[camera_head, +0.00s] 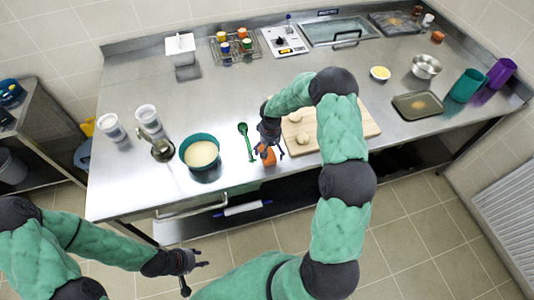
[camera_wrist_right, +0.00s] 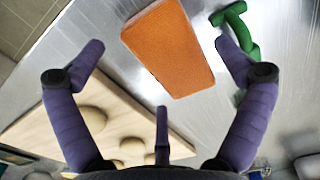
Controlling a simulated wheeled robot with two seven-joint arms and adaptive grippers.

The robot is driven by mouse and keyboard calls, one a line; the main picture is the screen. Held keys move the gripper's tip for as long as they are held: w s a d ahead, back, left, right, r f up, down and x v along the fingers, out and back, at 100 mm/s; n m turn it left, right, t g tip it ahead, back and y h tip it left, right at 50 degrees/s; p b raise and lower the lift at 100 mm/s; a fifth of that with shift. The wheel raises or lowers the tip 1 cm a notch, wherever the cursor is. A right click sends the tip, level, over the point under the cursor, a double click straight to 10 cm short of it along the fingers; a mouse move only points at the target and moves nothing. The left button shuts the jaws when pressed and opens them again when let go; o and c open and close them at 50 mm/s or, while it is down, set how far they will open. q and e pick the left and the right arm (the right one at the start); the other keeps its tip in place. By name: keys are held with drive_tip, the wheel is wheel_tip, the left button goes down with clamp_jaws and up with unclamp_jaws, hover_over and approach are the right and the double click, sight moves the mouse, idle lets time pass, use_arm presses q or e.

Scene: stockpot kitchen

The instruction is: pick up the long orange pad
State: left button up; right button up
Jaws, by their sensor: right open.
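The long orange pad (camera_wrist_right: 168,46) lies flat on the steel counter, near its front edge. In the head view the pad (camera_head: 268,158) shows partly, the rest hidden by my right gripper (camera_head: 270,150). In the right wrist view the jaws of my right gripper (camera_wrist_right: 158,58) are spread wide and empty. The pad lies beyond and between the fingertips, and I see no contact. My left gripper (camera_head: 191,273) hangs in front of the counter over the floor, its fingers apart and empty.
A green spoon-like tool (camera_head: 246,141) lies just left of the pad, and a wooden board (camera_head: 352,117) with dough-like lumps lies to its right. A teal pot (camera_head: 201,152) stands further left. The counter (camera_head: 225,108) behind the tool is clear.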

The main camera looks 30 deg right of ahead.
wheel_tip(320, 180, down, 3)
drive_tip(key=shift+w+r, duration=0.15)
drive_tip(key=shift+r, duration=0.05)
drive_tip(key=c, duration=1)
drive_tip(key=shift+c, duration=0.2)
drive_tip(key=shift+r, duration=0.15)
drive_tip(key=shift+r, duration=0.2)
drive_tip(key=r, duration=0.3)
drive_tip(key=shift+s+a+r, duration=0.15)
drive_tip(key=shift+s+a, duration=0.05)
drive_tip(key=a+r, duration=0.1)
drive_tip(key=s+a+r, duration=0.1)
drive_tip(key=r, duration=0.1)
drive_tip(key=s+a+r, duration=0.1)
drive_tip(key=r, duration=0.1)
drive_tip(key=shift+s+a, duration=0.15)
drive_tip(key=shift+s, duration=0.1)
drive_tip(key=s+a+r+b, duration=0.1)
drive_tip(key=s+a+r, duration=0.3)
drive_tip(key=a, duration=0.3)
drive_tip(key=shift+s+a, duration=0.2)
drive_tip(key=shift+s, duration=0.65)
